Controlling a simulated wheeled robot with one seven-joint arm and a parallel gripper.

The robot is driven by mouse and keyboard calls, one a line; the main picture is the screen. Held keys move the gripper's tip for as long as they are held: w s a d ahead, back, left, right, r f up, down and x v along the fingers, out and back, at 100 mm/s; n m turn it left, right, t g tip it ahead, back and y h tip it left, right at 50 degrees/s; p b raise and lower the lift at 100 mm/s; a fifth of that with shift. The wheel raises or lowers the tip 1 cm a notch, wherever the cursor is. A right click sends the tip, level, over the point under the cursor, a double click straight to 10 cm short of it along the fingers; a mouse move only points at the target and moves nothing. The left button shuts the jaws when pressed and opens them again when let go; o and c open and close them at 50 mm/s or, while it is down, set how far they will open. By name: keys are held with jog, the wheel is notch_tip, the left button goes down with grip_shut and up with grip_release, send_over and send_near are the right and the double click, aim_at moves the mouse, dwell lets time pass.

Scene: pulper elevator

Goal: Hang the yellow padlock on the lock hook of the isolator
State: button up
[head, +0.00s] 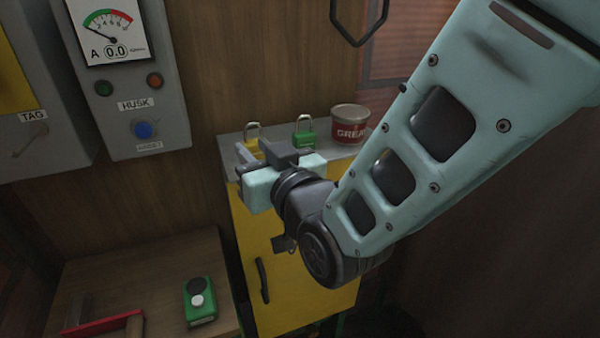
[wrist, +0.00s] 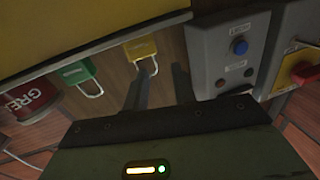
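The yellow padlock (head: 249,146) stands on the grey top of the yellow cabinet, shackle up, its body partly hidden behind my gripper. It also shows in the wrist view (wrist: 138,47), which is upside down. My gripper (head: 250,148) is open and empty, close to the padlock. In the wrist view, one finger of my gripper (wrist: 160,70) is near the shackle; I cannot tell whether they touch. The isolator appears to be the grey box (head: 45,130) with a yellow panel at the left edge. Its red handle (wrist: 305,71) shows in the wrist view. I cannot clearly identify the lock hook.
A green padlock (head: 304,137) and a red grease tin (head: 349,125) stand right of the yellow padlock on the cabinet (head: 310,270). A grey meter box (head: 135,80) hangs between isolator and cabinet. A lower wooden bench (head: 150,275) carries a green device and a red-edged tool.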

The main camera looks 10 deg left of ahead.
jog(key=b+v, duration=0.2)
jog(key=v, duration=0.7)
jog(key=shift+s+d, duration=0.2)
jog(key=shift+f, duration=0.1)
